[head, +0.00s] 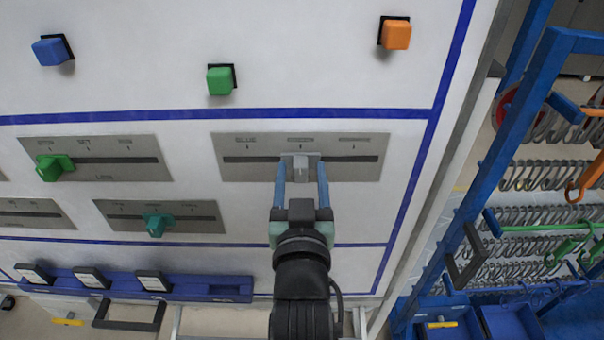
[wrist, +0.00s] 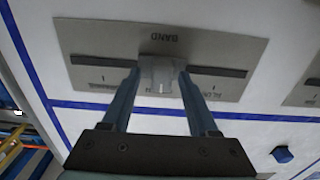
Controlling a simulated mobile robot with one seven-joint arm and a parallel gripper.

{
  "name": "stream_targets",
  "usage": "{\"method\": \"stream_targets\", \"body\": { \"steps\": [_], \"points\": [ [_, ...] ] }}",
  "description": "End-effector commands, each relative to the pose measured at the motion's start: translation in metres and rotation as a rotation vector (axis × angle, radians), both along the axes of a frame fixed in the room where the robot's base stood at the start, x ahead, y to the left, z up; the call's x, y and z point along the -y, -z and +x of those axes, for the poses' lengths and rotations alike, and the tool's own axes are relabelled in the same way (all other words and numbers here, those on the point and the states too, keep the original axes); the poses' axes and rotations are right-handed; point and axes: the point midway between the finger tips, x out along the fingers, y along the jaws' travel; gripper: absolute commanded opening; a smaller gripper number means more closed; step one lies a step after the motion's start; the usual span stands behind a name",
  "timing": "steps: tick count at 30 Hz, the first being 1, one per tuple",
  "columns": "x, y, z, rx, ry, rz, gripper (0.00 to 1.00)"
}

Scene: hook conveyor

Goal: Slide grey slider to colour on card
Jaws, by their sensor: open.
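The grey slider (head: 299,165) sits near the middle of the slot on its metal plate (head: 232,171), on the white panel. Labels stand above the slot; the left one seems to read BLUE, the others are too small to read. My gripper (head: 302,180) is open, with one finger on each side of the slider's knob. In the wrist view the grey slider (wrist: 158,74) stands between the two fingertips of my gripper (wrist: 158,80). I cannot tell whether the fingers touch it. I cannot make out a colour card.
A green slider (head: 54,167) and a teal slider (head: 157,223) sit on plates to the left. Blue (head: 49,52), green (head: 220,81) and orange (head: 396,35) buttons are above. A blue rack (head: 490,150) with hooks stands right of the panel edge.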

Motion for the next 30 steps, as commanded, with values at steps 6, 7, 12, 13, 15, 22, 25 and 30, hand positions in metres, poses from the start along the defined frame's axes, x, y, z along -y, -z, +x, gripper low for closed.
{"method": "stream_targets", "body": {
  "steps": [6, 7, 12, 13, 15, 22, 25, 30],
  "points": [
    [0.000, 0.000, -0.001, 0.000, -0.001, 0.000, 0.60],
    [0.000, 0.001, -0.002, 0.000, -0.001, 0.000, 0.60],
    [0.000, 0.002, -0.016, 0.002, 0.000, 0.000, 0.60],
    [0.000, 0.003, -0.021, 0.000, 0.000, 0.000, 0.60],
    [0.000, 0.004, -0.033, 0.001, 0.000, 0.000, 0.60],
    [0.000, 0.004, -0.078, 0.000, -0.001, 0.001, 0.60],
    [0.000, 0.005, -0.099, -0.001, -0.001, 0.002, 0.60],
    [0.000, -0.003, -0.115, -0.006, -0.001, 0.001, 0.60]
  ]
}}
